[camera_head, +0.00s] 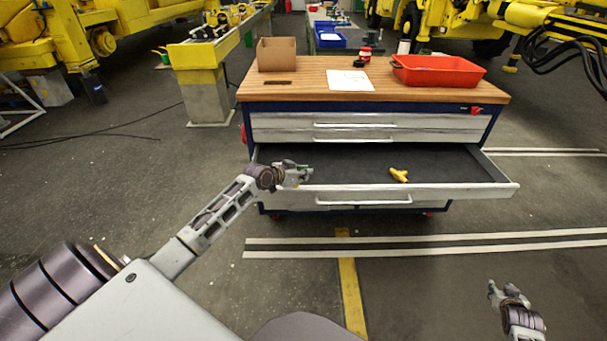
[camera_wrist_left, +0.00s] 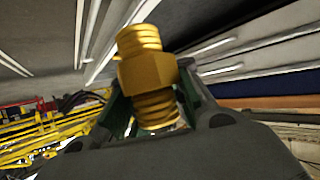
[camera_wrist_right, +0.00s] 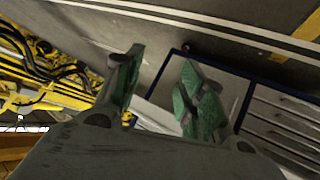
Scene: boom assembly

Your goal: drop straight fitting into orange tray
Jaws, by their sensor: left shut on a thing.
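A brass straight fitting with threaded ends (camera_wrist_left: 148,72) is between the fingers of my left gripper (camera_wrist_left: 155,115) in the left wrist view. The left gripper is shut on it. In the head view my left gripper (camera_head: 302,174) is at the left part of the open drawer, and the fitting is too small to make out there. The orange-red tray (camera_head: 437,71) stands on the right of the workbench top, behind and right of the left gripper. My right gripper (camera_head: 497,292) is at the lower right, away from the bench. Its fingers stand apart and empty in the right wrist view (camera_wrist_right: 160,95).
A yellow fitting (camera_head: 399,175) lies in the open drawer (camera_head: 350,166) of the workbench. On the wooden top (camera_head: 310,92) are a cardboard box (camera_head: 277,54), a white sheet (camera_head: 350,80) and a small red object (camera_head: 365,54). Floor before the drawer is clear.

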